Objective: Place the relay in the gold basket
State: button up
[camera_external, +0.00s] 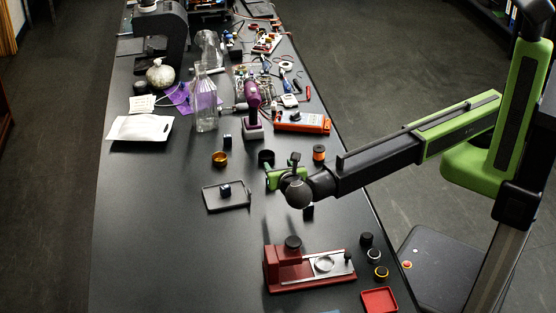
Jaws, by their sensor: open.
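A small gold-coloured round basket (219,158) stands on the black table, left of my gripper. A second gold-rimmed round piece (381,273) lies near the table's right edge. A small dark blue-black cube with a pale top (225,190) sits in a shallow grey tray (211,207); it may be the relay. Another small dark block (308,211) is just below my gripper in the picture, and one more (227,140) stands above the gold basket; I cannot tell which is the relay. My gripper (277,177), with green fingers, is open over the table, partly hidden by its wrist.
A purple tool (253,105), an orange meter (302,122), a clear bottle (204,105) and a white pouch (140,129) crowd the back. The table's left front is clear.

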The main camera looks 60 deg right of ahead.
jog(key=s+a+f+n+t+y+b, duration=0.1)
jog(key=s+a+f+n+y, duration=0.15)
jog(key=s+a, duration=0.6)
jog(key=shift+m+h, duration=0.35)
jog(key=b+x, duration=0.1)
jog(key=x, duration=0.2)
jog(key=d+b+x, duration=0.1)
jog(key=b+x, duration=0.1)
jog(key=x, duration=0.2)
jog(key=s+b+x, duration=0.1)
jog(key=x, duration=0.3)
jog(key=shift+w+d, duration=0.1)
jog(key=shift+d, duration=0.4)
jog(key=shift+b+x, duration=1.05)
jog(key=shift+x, duration=1.95)
jog(key=shift+a+r, duration=0.1)
jog(key=shift+r, duration=0.15)
grip_shut()
